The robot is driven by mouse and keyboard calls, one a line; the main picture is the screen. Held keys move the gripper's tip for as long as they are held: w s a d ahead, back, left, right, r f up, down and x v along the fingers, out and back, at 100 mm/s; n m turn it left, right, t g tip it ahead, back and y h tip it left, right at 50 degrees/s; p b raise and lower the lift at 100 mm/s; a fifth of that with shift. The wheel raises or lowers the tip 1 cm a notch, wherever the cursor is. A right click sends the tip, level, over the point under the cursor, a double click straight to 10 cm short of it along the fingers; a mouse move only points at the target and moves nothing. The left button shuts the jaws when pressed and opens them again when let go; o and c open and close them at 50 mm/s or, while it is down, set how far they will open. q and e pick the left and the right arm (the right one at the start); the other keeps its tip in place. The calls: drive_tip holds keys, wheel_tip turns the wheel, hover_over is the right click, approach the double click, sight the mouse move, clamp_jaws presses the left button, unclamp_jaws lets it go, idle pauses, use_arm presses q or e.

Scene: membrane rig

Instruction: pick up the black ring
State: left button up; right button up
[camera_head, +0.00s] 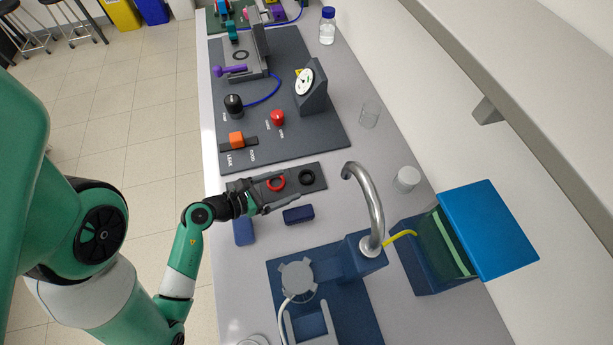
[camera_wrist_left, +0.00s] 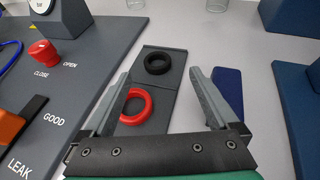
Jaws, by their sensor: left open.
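The black ring (camera_head: 306,177) lies flat on a dark grey tray (camera_head: 316,169), right of a red ring (camera_head: 276,184) on the same tray. In the left wrist view the black ring (camera_wrist_left: 158,64) is ahead of the fingertips and the red ring (camera_wrist_left: 135,106) is nearer, beside the left finger. My left gripper (camera_head: 281,190) is open and empty, above the tray, with its fingers pointing toward the black ring's side. In the left wrist view its two fingers (camera_wrist_left: 160,80) are spread wide apart. My right gripper is not in view.
A dark blue block (camera_head: 298,215) lies just below the tray. A dark panel (camera_head: 330,140) with a red knob (camera_head: 277,118), orange switch (camera_head: 236,140) and gauge stands above it. A curved metal spout (camera_head: 367,200) and glass jars stand to the right.

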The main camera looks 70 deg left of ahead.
sight(311, 175)
use_arm(q)
drive_tip(key=x, duration=0.2)
drive_tip(key=b+x, duration=0.1)
drive_tip(key=x, duration=0.2)
drive_tip(key=shift+s+a+f, duration=0.15)
drive_tip(key=shift+a+f, duration=0.05)
drive_tip(key=shift+a, duration=0.05)
drive_tip(key=shift+w+a+f, duration=0.1)
drive_tip(key=shift+w, duration=0.3)
drive_tip(key=shift+s, duration=0.1)
drive_tip(key=c, duration=1.4)
